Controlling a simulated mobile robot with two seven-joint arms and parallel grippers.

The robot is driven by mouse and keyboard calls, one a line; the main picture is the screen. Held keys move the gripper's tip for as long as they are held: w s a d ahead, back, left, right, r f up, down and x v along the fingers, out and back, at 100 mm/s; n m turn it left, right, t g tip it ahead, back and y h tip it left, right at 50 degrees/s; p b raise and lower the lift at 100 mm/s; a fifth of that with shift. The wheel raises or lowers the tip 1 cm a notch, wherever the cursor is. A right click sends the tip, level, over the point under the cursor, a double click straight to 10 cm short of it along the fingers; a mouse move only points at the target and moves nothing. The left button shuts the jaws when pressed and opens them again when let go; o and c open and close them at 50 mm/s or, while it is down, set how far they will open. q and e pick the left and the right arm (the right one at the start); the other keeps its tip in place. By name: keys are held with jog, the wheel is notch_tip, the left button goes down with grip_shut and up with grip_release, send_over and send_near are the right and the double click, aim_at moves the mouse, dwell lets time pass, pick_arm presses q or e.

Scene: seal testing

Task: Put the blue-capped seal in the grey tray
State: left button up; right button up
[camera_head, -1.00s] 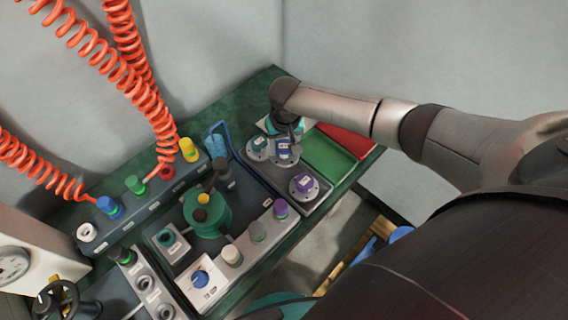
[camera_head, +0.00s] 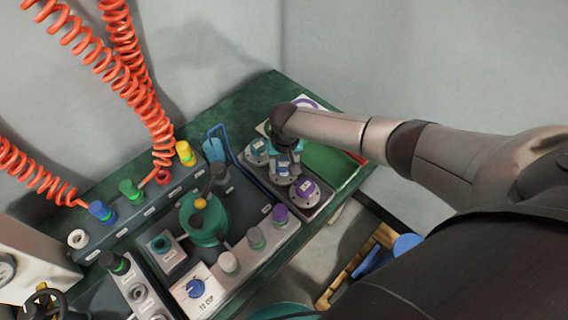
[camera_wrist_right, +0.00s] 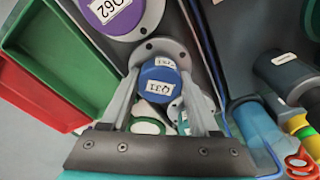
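The blue-capped seal (camera_wrist_right: 162,82) is between the fingers of my right gripper (camera_wrist_right: 161,72), which look closed against its cap. In the head view the blue-capped seal (camera_head: 281,172) is over the dark grey tray (camera_head: 317,208), between a teal-capped seal (camera_head: 257,149) and a purple-capped seal (camera_head: 305,189). My right gripper (camera_head: 286,156) comes down on it from above. The blue seal's flange lies close beside the purple one's flange. I cannot tell whether its base rests on the tray. My left gripper is not in view.
A green tray (camera_head: 328,165) and a red tray (camera_wrist_right: 35,95) lie beside the seals. A white tray (camera_head: 325,106) stands behind, partly hidden by my arm. A blue handle-like frame (camera_head: 229,143) runs along the other side. Valves, knobs and a green pump-like unit (camera_head: 205,220) crowd the left bench.

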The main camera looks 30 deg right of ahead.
aim_at(285, 169)
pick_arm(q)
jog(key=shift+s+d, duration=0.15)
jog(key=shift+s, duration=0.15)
pick_arm(e)
jog(key=o, duration=0.4)
jog(key=shift+o, duration=0.2)
jog(key=shift+r, duration=0.3)
pick_arm(q)
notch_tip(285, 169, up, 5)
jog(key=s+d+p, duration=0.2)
jog(key=p, duration=0.3)
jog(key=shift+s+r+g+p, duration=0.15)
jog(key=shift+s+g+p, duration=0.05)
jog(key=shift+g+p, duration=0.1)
pick_arm(e)
notch_tip(285, 169, up, 12)
jog(key=s, duration=0.1)
jog(key=shift+s+a+f, duration=0.2)
